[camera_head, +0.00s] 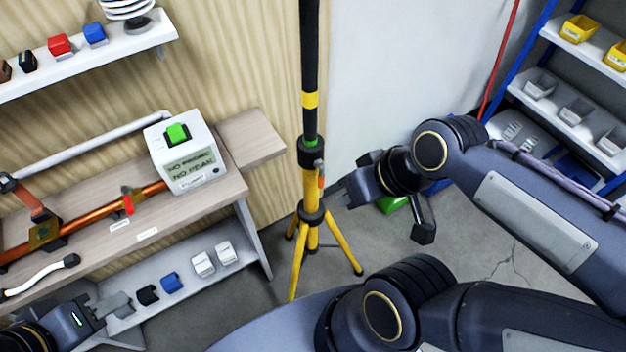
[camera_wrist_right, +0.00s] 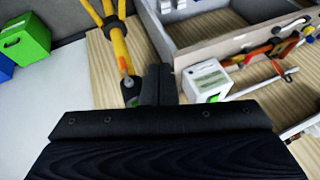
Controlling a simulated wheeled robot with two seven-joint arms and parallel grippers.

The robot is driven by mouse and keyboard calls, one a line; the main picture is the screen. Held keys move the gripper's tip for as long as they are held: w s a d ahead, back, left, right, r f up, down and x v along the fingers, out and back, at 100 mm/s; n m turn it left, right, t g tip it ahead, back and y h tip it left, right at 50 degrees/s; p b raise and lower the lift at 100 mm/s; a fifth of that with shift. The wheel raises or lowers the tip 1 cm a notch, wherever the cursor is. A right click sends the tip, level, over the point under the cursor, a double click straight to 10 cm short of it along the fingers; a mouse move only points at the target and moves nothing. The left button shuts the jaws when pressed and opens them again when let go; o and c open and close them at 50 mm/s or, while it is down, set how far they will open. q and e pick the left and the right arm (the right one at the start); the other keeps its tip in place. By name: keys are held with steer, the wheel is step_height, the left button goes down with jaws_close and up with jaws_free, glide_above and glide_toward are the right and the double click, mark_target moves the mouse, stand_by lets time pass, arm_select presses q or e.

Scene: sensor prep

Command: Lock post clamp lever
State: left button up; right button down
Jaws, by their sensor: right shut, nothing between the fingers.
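The post is a black and yellow pole (camera_head: 310,60) on a yellow tripod (camera_head: 299,262), upright in the middle of the head view. Its dark clamp (camera_head: 310,150) has a green band above it and an orange lever (camera_head: 320,178) hanging down on the right side. In the right wrist view the orange lever (camera_wrist_right: 122,63) lies along the yellow post, beside the fingers. My right gripper (camera_head: 340,194) is shut and empty, just right of the post and slightly below the lever; contact is not clear. My left gripper (camera_head: 118,305) is low at the left, far from the post; its opening is unclear.
A workbench (camera_head: 262,140) left of the post carries a white device (camera_head: 185,150) with a green button, and a copper pipe (camera_head: 80,222). A lower shelf (camera_head: 190,292) holds small blocks. A green bin (camera_wrist_right: 24,40) stands on the floor. A rack with yellow bins (camera_head: 578,28) is at right.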

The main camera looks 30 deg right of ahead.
steer(key=w+f+n+g+h+b, duration=0.2)
steer(key=w+f+n+g+b, duration=0.1)
steer(key=w+n, duration=0.15)
steer(key=n+g+h+b, duration=0.3)
steer(key=n+h+b, duration=0.2)
steer(key=n+h, duration=0.3)
glide_toward(320, 176)
steer(key=s+a+n+y, duration=0.1)
steer(key=s+a, duration=0.2)
steer(key=w+a+f+n+h+b, duration=0.1)
steer(key=w+a+f+n+h, duration=0.1)
steer(key=a, duration=0.4)
steer(key=shift+w+f+n+h, duration=0.35)
steer(key=shift+w+n+h, duration=0.45)
steer(key=shift+w, duration=0.15)
steer(key=shift+d+r+p+x, duration=0.1)
steer(key=shift+d+r+x, duration=0.25)
steer(key=shift+x, duration=1.8)
steer(key=shift+d+r+p+x, duration=0.15)
steer(key=shift+d+r+x, duration=0.15)
steer(key=shift+x, duration=1.85)
steer(key=shift+d+r+p+x, duration=0.1)
steer(key=shift+d+r+x, duration=0.25)
steer(key=shift+x, duration=1.8)
